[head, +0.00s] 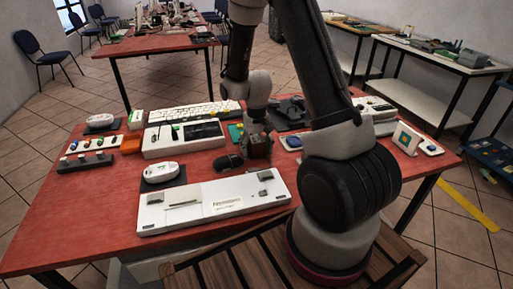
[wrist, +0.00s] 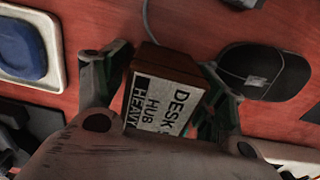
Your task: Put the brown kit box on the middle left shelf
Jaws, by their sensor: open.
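A small brown box (wrist: 165,65) with a white label reading "DESK", "HUB" and "HEAVY" sits between the fingers of my gripper (wrist: 162,74) in the wrist view. The fingers are open, one on each side of it; I cannot tell whether either touches it. In the head view the brown box (head: 260,149) is small and dark under my gripper (head: 257,134), partly hidden by it, on the red table. No shelf that I can name as the middle left one shows.
The red table (head: 85,222) is crowded: a white keyboard-like console (head: 215,203) in front, a dark mouse (head: 228,162) left of the box, a white device (head: 160,171) farther left. A blue rack (head: 489,156) stands at the right edge. A cable (wrist: 160,35) lies behind the box.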

